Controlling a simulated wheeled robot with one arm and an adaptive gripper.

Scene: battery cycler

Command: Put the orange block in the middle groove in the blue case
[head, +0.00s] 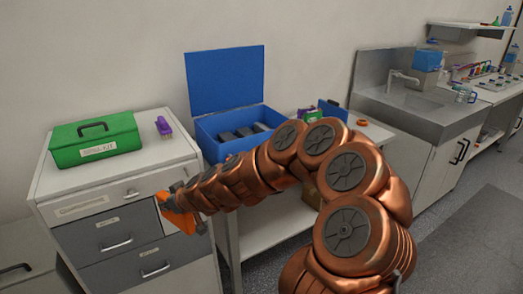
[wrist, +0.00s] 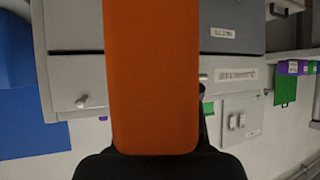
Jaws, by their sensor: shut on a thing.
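The orange block (wrist: 152,80) fills the middle of the wrist view, held lengthwise in my gripper (wrist: 158,158). In the head view the orange block (head: 177,214) shows at the end of my arm, in front of the drawer cabinet, and my gripper (head: 183,205) is shut on it. The blue case (head: 228,125) stands open on the bench with its lid (head: 226,79) raised at the back. Dark inserts (head: 243,132) lie inside it. My arm passes in front of its lower right part, and the grooves are not clearly seen. My gripper is left of and below the case, apart from it.
A green spill kit box (head: 95,140) and a purple brush-like item (head: 163,127) stand on the drawer cabinet (head: 150,165). A small blue holder (head: 333,109) and an orange ring (head: 361,122) are right of the case. A sink (head: 415,105) is farther right.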

